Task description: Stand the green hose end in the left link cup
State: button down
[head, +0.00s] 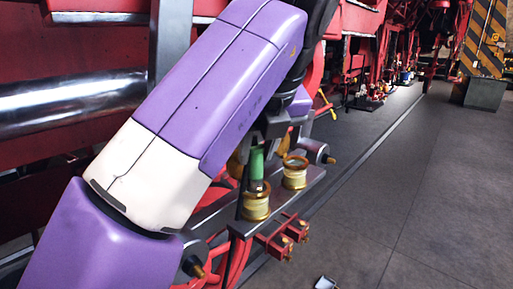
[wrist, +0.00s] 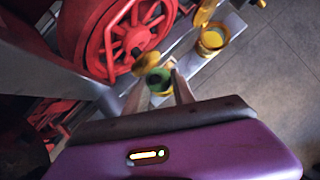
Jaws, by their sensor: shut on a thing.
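The green hose end (head: 257,163) is upright, with a dark grey lower part, and also shows from above in the wrist view (wrist: 158,77). My gripper (wrist: 157,84) is shut on it. In the head view my gripper (head: 261,147) is partly hidden behind my arm. The left link cup (head: 256,207), brass with a pale rim, is directly under the hose end. The dark lower part overlaps the cup's mouth; I cannot tell how deep it sits. In the wrist view the hose end and fingers hide most of that cup.
A second brass cup (head: 295,173) stands to the right on the same grey link bar (wrist: 187,66). A red spoked wheel (wrist: 122,38) is close behind. Small red blocks (head: 283,240) project below the bar.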

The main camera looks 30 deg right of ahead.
aim_at(258, 161)
jog(key=shift+w+f+b, duration=0.1)
jog(key=shift+f+b, duration=1)
jog(key=shift+f, duration=0.65)
jog(key=c, duration=1)
grip_release()
jog(key=p+v, duration=0.4)
jog(key=v, duration=0.1)
jog(key=shift+r, duration=0.2)
jog(key=shift+v, duration=1.25)
jog(key=shift+f, duration=0.1)
